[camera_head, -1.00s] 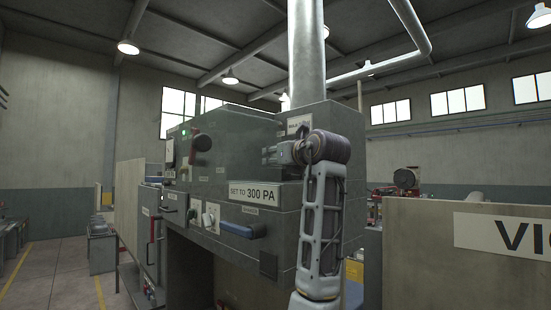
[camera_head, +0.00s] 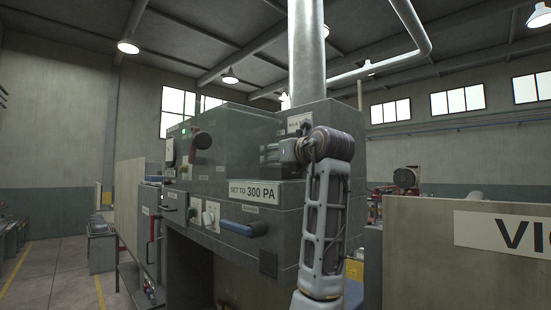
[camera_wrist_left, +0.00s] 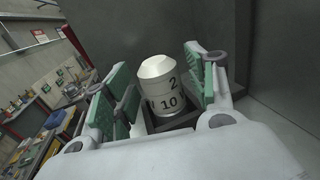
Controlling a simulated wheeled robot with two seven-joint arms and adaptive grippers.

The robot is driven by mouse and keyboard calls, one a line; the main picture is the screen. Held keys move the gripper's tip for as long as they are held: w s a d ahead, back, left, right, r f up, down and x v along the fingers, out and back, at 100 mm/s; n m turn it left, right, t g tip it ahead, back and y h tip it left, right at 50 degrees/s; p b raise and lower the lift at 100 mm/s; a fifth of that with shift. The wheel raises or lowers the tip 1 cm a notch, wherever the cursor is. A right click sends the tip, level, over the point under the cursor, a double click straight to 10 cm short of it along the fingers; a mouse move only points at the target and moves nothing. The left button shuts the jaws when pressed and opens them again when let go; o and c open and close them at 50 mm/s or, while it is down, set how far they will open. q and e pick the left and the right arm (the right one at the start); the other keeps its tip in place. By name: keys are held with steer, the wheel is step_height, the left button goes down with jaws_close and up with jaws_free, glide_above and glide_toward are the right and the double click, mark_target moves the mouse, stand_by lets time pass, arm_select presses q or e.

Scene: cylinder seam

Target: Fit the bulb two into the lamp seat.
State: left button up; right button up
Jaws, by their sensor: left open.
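Bulb two is a pale, faceted-top cylinder (camera_wrist_left: 162,88) marked "2" and "10" in the left wrist view. It stands in a dark square holder (camera_wrist_left: 205,122) against a grey wall; I cannot tell whether this is the lamp seat. My left gripper (camera_wrist_left: 160,92) is open, with green-padded fingers on either side of the bulb. Gaps show between pads and bulb. In the head view the left gripper (camera_head: 268,154) points left at the grey machine's upper right part, below a small label. The bulb cannot be made out there. My right gripper is out of view.
The grey machine (camera_head: 235,150) carries a "SET TO 300 PA" sign (camera_head: 252,191), a blue handle (camera_head: 243,228) and knobs. A metal duct (camera_head: 306,60) rises from it. A beige panel (camera_head: 430,250) stands at the right. Open floor (camera_head: 60,280) lies at the left.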

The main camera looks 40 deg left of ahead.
arm_select(q)
steer(key=b+v, duration=0.3)
steer(key=v, duration=0.8)
stand_by(0.5)
steer(key=shift+w, duration=0.1)
